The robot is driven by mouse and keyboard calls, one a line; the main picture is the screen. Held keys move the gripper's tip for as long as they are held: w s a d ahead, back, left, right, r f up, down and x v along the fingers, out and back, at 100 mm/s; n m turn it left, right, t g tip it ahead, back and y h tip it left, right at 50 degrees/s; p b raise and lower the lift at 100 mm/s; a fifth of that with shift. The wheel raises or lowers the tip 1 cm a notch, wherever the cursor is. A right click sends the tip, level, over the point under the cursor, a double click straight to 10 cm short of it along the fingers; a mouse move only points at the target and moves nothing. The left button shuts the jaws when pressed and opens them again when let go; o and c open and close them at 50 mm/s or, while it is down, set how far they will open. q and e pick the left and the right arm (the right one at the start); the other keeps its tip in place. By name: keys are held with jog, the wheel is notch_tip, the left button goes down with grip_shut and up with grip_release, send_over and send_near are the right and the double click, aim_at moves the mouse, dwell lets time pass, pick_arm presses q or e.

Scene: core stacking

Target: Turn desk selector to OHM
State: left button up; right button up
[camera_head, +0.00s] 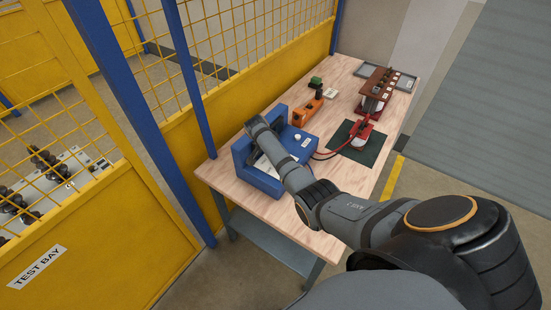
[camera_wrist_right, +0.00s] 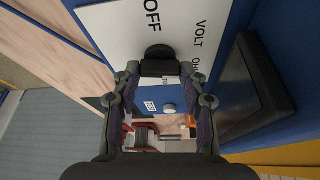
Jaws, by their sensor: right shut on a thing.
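The blue desk meter (camera_head: 258,180) stands on the wooden desk. In the right wrist view its white dial plate (camera_wrist_right: 110,22) reads OFF, VOLT and a partly hidden OHM. The black selector knob (camera_wrist_right: 160,52) sits on this plate, below the word OFF in the picture. My right gripper (camera_wrist_right: 160,74) is at the knob, with one finger on each side, shut on it. I cannot tell which label the knob points at. In the head view my right arm reaches over the meter and hides the knob. My left gripper is in neither view.
Behind the meter on the desk (camera_head: 228,178) are an orange tool (camera_head: 307,112), a dark green mat (camera_head: 357,143) with a red item, and a brown-topped rack (camera_head: 378,84). A red cable runs from meter to mat. A yellow mesh fence (camera_head: 235,95) borders the desk's left side.

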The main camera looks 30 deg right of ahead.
jog(key=shift+w+m+g+b, duration=0.1)
jog(key=shift+m+g+b, duration=0.6)
jog(key=shift+m+b, duration=1.1)
jog(key=shift+m, duration=0.4)
jog(key=shift+p, duration=0.3)
jog(key=o, duration=1.1)
jog(key=shift+o, duration=0.2)
jog(key=v, duration=1.2)
jog(key=shift+w+a+f, duration=0.1)
